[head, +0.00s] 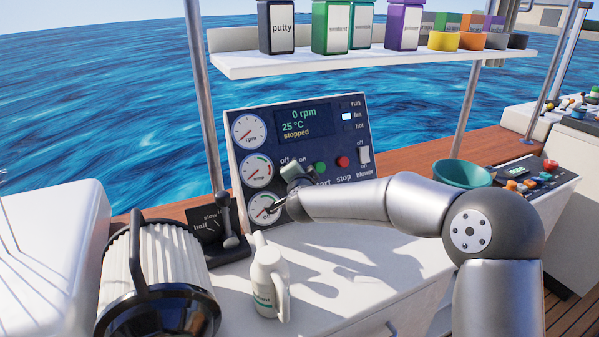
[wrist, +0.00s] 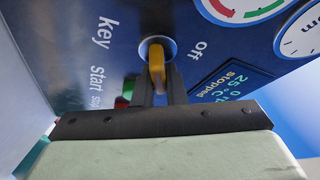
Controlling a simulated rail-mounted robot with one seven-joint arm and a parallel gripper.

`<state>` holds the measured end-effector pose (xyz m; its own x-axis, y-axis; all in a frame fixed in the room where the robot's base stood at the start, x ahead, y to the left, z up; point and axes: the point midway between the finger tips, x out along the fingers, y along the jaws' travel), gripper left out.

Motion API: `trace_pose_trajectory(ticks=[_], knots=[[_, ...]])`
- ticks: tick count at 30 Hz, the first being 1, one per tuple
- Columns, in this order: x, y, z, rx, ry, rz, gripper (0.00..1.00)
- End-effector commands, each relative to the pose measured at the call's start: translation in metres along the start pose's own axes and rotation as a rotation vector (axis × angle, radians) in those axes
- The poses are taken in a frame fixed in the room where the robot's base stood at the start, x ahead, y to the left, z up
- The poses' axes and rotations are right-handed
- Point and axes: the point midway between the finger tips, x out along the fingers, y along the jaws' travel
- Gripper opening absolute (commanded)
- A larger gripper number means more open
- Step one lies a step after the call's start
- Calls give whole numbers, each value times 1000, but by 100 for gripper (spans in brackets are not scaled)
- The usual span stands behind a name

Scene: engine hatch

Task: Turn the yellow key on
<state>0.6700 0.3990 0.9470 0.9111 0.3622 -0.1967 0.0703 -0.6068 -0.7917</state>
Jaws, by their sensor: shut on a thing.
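The yellow key (wrist: 156,68) sits in a round lock on the dark blue control panel (head: 331,181), beside the "off" label in the wrist view. My gripper (wrist: 158,88) is shut on the key, with one dark finger on each side of it. In the head view my gripper (head: 290,180) is against the lower middle of the panel and hides the key and lock. The "off" and "on" labels show just above it. I cannot tell exactly which mark the key points at. The panel display (head: 303,123) reads 0 rpm, 25 °C, stopped.
Green start (head: 321,168) and red stop (head: 343,162) buttons are close right of my gripper. A shelf (head: 370,60) with containers hangs above. A teal bowl (head: 463,173) is at right.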

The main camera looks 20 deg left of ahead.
Motion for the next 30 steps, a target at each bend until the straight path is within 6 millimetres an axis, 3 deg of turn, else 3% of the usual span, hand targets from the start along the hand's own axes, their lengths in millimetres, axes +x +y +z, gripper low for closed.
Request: trace_pose_trajectory(ticks=[1, 3, 14, 24, 30], knots=[[0, 0, 0, 2, 0, 0, 14], [0, 0, 0, 2, 0, 0, 33], [-5, 0, 0, 0, 0, -1, 33], [-59, 0, 0, -2, 1, -1, 33], [-74, 0, 0, 0, 0, 0, 33]])
